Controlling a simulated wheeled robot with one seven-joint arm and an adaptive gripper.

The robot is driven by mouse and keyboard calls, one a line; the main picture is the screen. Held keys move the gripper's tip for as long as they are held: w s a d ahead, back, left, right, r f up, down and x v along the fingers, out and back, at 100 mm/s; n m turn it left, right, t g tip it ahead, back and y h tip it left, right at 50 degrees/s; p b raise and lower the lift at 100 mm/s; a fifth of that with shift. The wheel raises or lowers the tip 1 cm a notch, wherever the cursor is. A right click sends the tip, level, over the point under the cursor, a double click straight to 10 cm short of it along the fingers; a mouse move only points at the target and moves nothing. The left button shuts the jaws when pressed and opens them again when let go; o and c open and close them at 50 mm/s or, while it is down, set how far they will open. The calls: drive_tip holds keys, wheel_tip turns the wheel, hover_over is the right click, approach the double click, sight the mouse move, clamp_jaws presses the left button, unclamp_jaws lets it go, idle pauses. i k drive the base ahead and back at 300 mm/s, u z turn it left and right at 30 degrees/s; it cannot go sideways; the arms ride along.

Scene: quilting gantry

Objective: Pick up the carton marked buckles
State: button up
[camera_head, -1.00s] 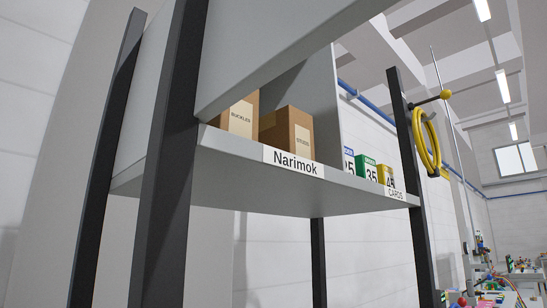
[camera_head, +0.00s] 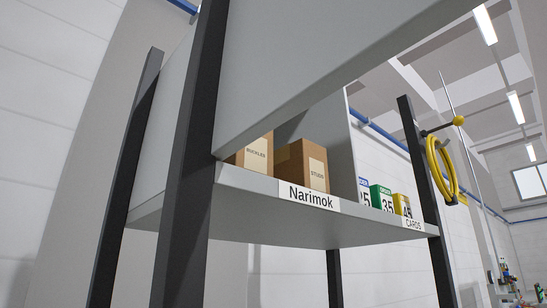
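The carton marked buckles (camera_head: 256,154) is a brown box with a pale label. It stands on the grey shelf (camera_head: 229,177), close behind the dark left front post, and the shelf above hides its top. A second brown carton (camera_head: 304,163), whose label seems to read studs, stands to its right. My gripper is not in view.
A Narimok label (camera_head: 308,195) and a cards label are on the shelf's front edge. Blue, green (camera_head: 382,197) and yellow (camera_head: 402,206) numbered boxes stand farther right. Dark posts (camera_head: 193,150) frame the shelf. A yellow coil (camera_head: 441,168) hangs at the right post.

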sight(258, 156)
drive_tip(key=k, duration=1.5)
drive_tip(key=z, duration=1.65)
drive_tip(key=i, duration=1.35)
drive_tip(key=u, duration=2.65)
